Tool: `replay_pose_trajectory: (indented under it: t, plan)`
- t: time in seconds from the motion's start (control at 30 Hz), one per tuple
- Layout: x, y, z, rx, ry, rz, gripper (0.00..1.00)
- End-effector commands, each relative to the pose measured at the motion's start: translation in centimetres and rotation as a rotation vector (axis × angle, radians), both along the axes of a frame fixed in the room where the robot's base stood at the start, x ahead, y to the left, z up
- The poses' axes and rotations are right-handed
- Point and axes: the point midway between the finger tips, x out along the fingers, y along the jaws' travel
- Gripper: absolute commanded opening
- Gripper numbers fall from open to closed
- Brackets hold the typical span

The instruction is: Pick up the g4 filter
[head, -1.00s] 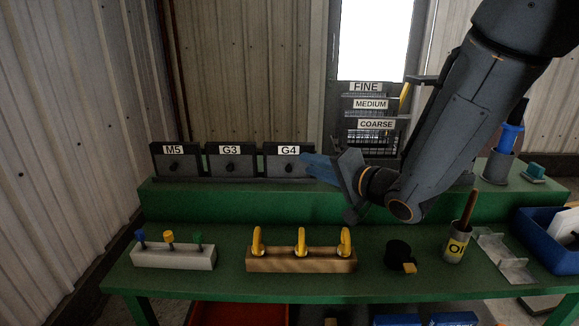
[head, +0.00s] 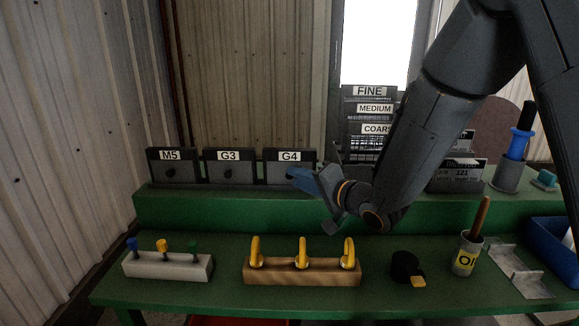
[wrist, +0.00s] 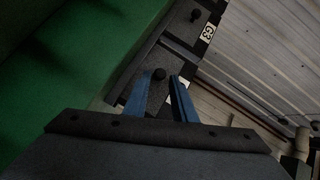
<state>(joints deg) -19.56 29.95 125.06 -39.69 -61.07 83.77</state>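The G4 filter (head: 274,172) is a dark block with a white label on its upper front. It stands upright at the right end of a row on the raised green shelf. In the head view, my gripper's blue fingers (head: 298,175) are in front of its right part and hide its knob. In the wrist view, my gripper (wrist: 160,82) is open, with its two blue fingertips spread either side of a black knob on the G4 filter (wrist: 157,92). I cannot tell whether the fingers touch the knob.
The G3 filter (head: 229,172) stands close left of G4, with the M5 filter (head: 172,173) beyond it. Labelled trays (head: 371,108) rise behind my arm.

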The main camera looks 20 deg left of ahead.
Motion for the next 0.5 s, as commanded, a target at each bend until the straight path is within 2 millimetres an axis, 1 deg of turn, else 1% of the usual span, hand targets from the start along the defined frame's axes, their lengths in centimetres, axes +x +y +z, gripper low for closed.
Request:
replay_pose_trajectory:
  t: [0.03, 0.13, 0.23, 0.47, 0.5]
  plan:
    - [0.4, 0.6, 0.0, 0.0, 0.0, 0.001, 0.24]
    - [1.0, 1.4, -0.2, 0.0, 0.001, -0.001, 0.24]
    - [1.4, 1.6, -0.3, 0.0, 0.001, -0.002, 0.24]
    - [1.4, 1.7, -0.4, 0.0, 0.0, -0.003, 0.24]
    - [1.4, 1.7, -0.4, 0.0, 0.0, -0.003, 0.17]
